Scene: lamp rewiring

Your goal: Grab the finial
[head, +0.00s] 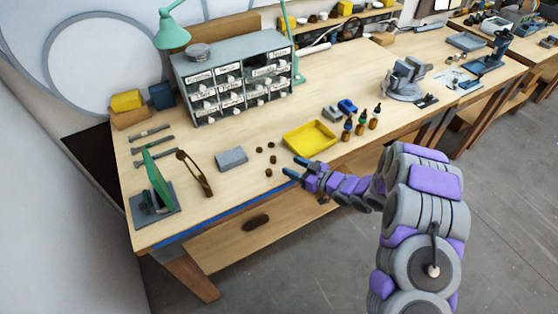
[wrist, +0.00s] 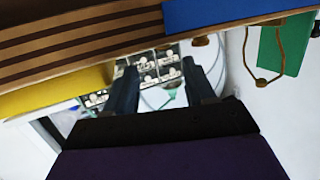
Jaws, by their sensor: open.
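Several small dark brown pieces stand on the bench left of my gripper; the nearest one (head: 268,172) is close to the front edge. I cannot tell for sure which piece is the finial. My gripper (head: 294,166) is open and empty, over the bench's front edge, a short way right of the nearest piece and apart from it. In the wrist view the two dark fingers (wrist: 160,90) stand apart with nothing between them. That view is upside down and shows a small brown piece (wrist: 200,41) beyond the right fingertip.
A yellow tray (head: 310,138) lies just behind my gripper, with several small bottles (head: 361,124) to its right. A grey block (head: 232,158), a brown wire loop (head: 195,172) and a green board on a stand (head: 158,180) are to the left. A drawer cabinet (head: 235,80) stands behind.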

